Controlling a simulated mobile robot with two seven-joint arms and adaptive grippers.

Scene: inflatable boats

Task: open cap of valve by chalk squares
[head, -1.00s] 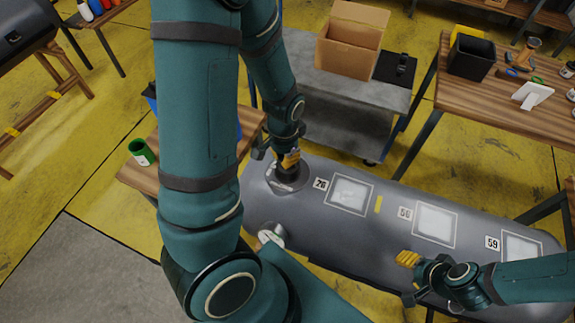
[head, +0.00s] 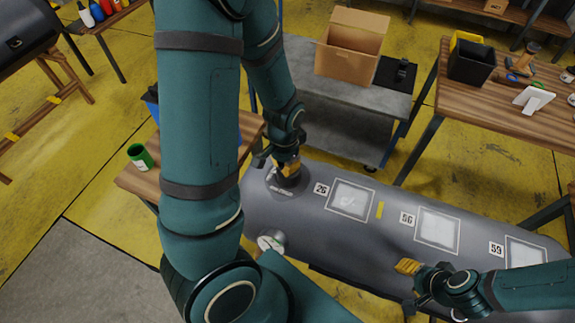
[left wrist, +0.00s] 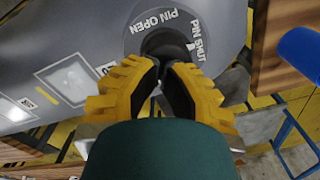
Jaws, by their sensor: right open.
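The grey inflatable tube (head: 320,225) lies across the lower middle of the head view. Chalk squares (head: 348,199) run along its top beside number labels. A dark round valve (head: 283,188) sits left of the squares; in the left wrist view the valve (left wrist: 168,42) is ringed by "PIN OPEN" and "PIN SHUT". My left gripper (head: 288,166) is at this valve. In the left wrist view, the yellow fingertips of my left gripper (left wrist: 165,68) converge at its near edge; their grip on the cap is hidden. My right gripper (head: 410,270) is open and empty above the tube's near side.
A round metallic fitting (head: 270,242) is on the tube's near left side. A grey cart (head: 335,110) with a cardboard box (head: 350,50) stands behind. A wooden table (head: 500,100) is at the right. A green can (head: 139,156) stands on a small wooden table at left.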

